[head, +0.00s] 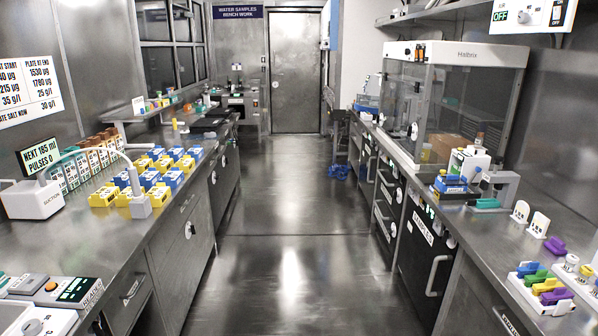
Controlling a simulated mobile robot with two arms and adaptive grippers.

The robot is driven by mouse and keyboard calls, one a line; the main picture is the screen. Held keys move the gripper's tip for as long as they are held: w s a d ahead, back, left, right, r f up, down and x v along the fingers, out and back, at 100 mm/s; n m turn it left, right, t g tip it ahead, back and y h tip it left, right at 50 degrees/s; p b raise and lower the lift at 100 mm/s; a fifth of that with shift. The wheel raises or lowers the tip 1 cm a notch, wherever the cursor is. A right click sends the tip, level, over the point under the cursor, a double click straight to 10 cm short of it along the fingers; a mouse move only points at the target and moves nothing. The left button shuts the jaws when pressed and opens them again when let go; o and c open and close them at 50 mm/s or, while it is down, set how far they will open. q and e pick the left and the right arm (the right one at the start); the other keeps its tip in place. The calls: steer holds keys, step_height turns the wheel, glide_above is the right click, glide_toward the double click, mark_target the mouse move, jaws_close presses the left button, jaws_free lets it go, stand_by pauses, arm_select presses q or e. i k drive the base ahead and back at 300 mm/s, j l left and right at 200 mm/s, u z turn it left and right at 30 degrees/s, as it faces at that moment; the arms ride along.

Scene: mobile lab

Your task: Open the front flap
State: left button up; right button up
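A clear-walled cabinet (466,112) with a white top marked "Halbrix" stands on the right bench. Its narrower clear panel (404,98) faces the aisle and has a round white-and-dark knob (413,131) low on it. The panel looks down and closed, but at this distance I cannot be sure. I cannot tell for certain which panel is the front flap. Neither of my grippers is in view.
The aisle floor (292,240) is clear up to the far door (297,85). A black-fronted unit (424,255) with a handle sits under the right bench (500,235). The left bench (150,232) holds yellow and blue blocks (160,170) and a suction device (33,199).

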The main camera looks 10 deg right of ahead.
mark_target(391, 107)
steer(key=i+z, duration=0.4)
steer(key=i, duration=1.6)
steer(key=j, duration=0.1)
